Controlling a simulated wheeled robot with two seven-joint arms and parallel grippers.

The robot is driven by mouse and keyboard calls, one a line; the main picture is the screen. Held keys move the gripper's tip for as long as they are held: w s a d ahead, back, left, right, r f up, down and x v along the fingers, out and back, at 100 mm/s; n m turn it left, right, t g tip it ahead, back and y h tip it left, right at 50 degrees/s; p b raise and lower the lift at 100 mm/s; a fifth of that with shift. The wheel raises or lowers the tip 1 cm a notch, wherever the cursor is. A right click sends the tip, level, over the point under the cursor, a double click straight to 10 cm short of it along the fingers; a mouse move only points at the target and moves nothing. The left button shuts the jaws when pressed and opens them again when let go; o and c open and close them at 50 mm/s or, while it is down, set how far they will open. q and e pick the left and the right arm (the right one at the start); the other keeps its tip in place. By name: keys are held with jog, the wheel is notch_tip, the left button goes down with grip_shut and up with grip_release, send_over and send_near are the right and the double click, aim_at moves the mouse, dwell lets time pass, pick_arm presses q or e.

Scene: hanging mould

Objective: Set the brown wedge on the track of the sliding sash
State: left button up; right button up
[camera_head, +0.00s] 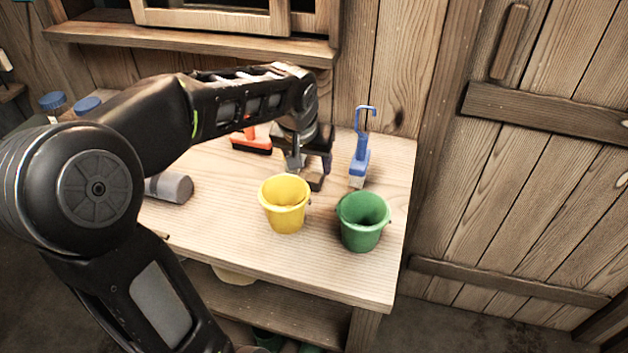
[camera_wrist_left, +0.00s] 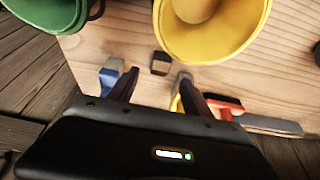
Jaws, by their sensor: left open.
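The brown wedge (camera_wrist_left: 160,63) is a small dark block on the bench top, close to the yellow bucket, in the left wrist view. In the head view a dark piece (camera_head: 316,183) behind the yellow bucket appears to be it, partly hidden. My left gripper (camera_head: 310,170) is open above the bench there. In the left wrist view its two fingers (camera_wrist_left: 157,82) point toward the wedge, one to each side, with nothing visibly held. The sliding sash (camera_head: 215,15) is a wooden frame at the top of the head view, cut off by the edge; its track is not clearly visible.
A yellow bucket (camera_head: 285,204) and a green bucket (camera_head: 362,221) stand in front of the gripper. A blue-handled brush (camera_head: 360,160) is right, an orange-red tool (camera_head: 252,145) left, a grey cylinder (camera_head: 172,187) farther left. A wooden ledge (camera_head: 190,43) lies below the sash.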

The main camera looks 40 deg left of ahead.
aim_at(314, 177)
pick_arm(q)
jog(key=shift+x, duration=1.35)
jog(key=p+x, duration=0.1)
jog(key=x, duration=0.4)
jog(key=shift+a+f, duration=0.1)
jog(key=shift+a, duration=0.05)
grip_shut()
